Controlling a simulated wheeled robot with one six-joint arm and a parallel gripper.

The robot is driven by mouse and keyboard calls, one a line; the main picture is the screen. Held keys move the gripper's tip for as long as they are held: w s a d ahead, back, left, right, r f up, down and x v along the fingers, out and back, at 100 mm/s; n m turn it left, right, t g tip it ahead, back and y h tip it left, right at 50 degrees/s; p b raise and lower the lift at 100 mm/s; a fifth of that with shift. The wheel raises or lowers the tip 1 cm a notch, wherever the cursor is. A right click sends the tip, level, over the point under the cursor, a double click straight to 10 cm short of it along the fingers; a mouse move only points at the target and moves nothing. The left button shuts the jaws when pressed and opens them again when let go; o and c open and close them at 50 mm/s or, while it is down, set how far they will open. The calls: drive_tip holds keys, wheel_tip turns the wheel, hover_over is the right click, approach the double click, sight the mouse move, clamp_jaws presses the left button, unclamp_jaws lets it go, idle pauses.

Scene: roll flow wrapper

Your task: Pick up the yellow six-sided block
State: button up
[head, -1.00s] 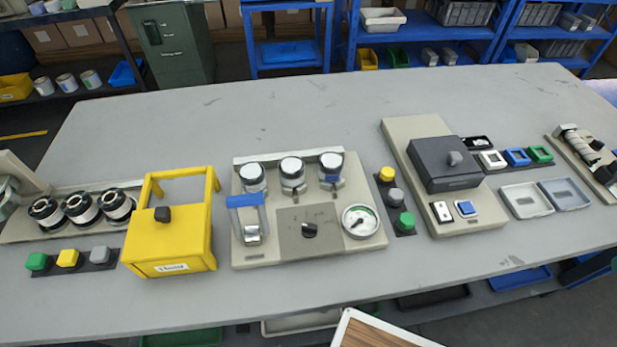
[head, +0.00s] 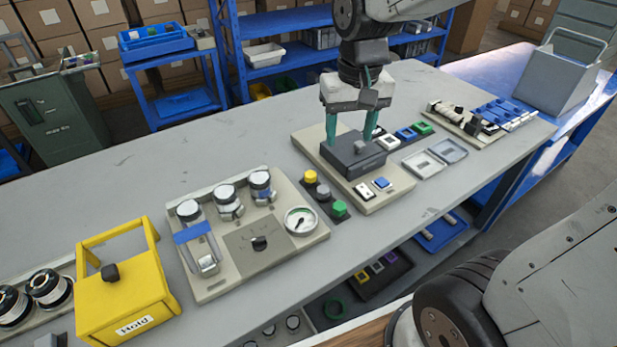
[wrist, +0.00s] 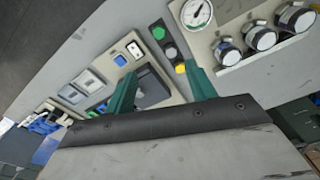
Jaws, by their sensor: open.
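The yellow six-sided block (head: 310,177) sits at the far end of a black strip (head: 332,194), in a row with a grey and a green block. In the wrist view the yellow block (wrist: 180,68) shows just left of the right-hand finger. My gripper (head: 350,140) is open, fingers pointing down, over the dark grey lidded box to the right of the yellow block in the head view. The wrist view also shows both teal fingers of my gripper (wrist: 161,90) apart, with nothing held. The yellow block is uncovered.
The dark grey box (head: 352,157) stands on a beige panel with switches close to my gripper. A beige panel with a gauge (head: 301,220) and knobs lies left of the strip. A yellow frame-handled box (head: 125,295) stands further left. Free table lies behind the strip.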

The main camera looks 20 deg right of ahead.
drive_tip(key=m, duration=0.2)
approach(310, 173)
drive_tip(key=shift+s+d+f+g, duration=0.1)
drive_tip(key=shift+s+d+g, duration=0.1)
drive_tip(key=shift+g, duration=0.1)
drive_tip(key=f, duration=0.5)
drive_tip(key=w+f, duration=0.1)
drive_tip(key=f, duration=0.2)
drive_tip(key=shift+a+f, duration=0.15)
drive_tip(key=shift+f, duration=0.2)
drive_tip(key=c, duration=1)
